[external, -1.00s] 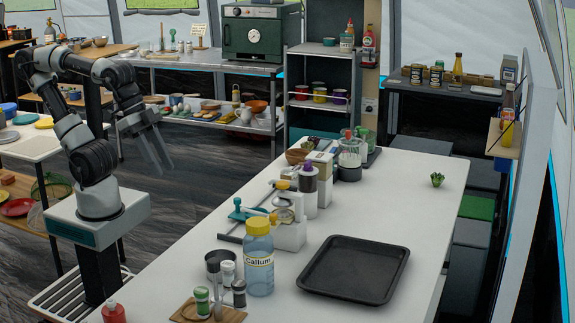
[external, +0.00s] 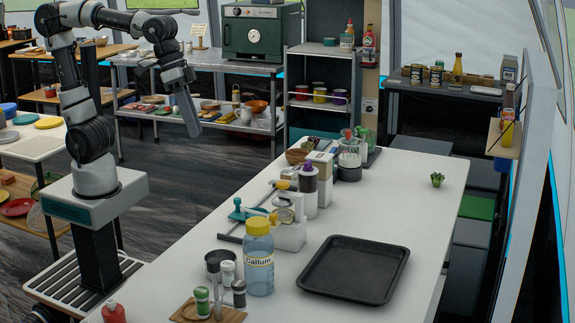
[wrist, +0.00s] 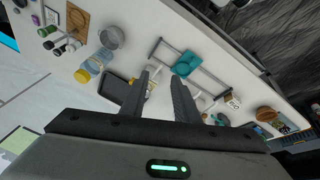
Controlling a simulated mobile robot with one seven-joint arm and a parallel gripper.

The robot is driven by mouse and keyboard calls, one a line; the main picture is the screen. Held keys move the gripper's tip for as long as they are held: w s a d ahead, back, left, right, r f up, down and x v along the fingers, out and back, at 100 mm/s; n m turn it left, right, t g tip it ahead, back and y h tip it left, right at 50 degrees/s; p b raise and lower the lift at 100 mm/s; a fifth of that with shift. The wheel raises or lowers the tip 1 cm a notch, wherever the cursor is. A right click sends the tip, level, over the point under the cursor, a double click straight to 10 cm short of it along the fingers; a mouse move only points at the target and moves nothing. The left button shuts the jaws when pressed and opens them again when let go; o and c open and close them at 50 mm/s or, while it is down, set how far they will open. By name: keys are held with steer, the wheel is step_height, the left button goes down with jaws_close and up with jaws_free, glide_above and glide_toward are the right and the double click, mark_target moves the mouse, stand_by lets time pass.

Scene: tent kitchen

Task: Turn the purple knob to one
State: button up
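A purple piece (external: 308,167) shows on top of a dark, upright dispenser-like unit (external: 308,187) on the white counter, in the external view. It is small, and I cannot tell whether it is the knob, nor read any setting. A white-based unit (external: 290,236) stands in front of it. My gripper (external: 193,130) hangs left of the counter, pointing down, well apart from these units. In the wrist view my gripper (wrist: 161,74) has its two fingers spread with nothing held between them. The purple piece is not clear in the wrist view.
A teal tool (external: 238,212) on a rail, a yellow-capped bottle (external: 259,258), a grey pot (external: 213,261) and small jars crowd the counter's left side. A black tray (external: 355,269) lies at the front right. The counter's right side is mostly clear.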

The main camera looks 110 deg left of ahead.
steer(key=w+a+r+n+g+p, duration=0.1)
steer(key=w+a+r+n+p, duration=0.35)
steer(key=w+r, duration=0.3)
steer(key=n+g+p, duration=0.3)
steer(key=n+p, duration=0.6)
steer(key=p, duration=0.5)
glide_above(308, 162)
step_height(308, 162, down, 2)
step_height(308, 162, down, 17)
steer(key=shift+a+f+p, duration=0.1)
steer(key=shift+a+p, duration=0.05)
steer(key=shift+p, duration=0.35)
jaws_close()
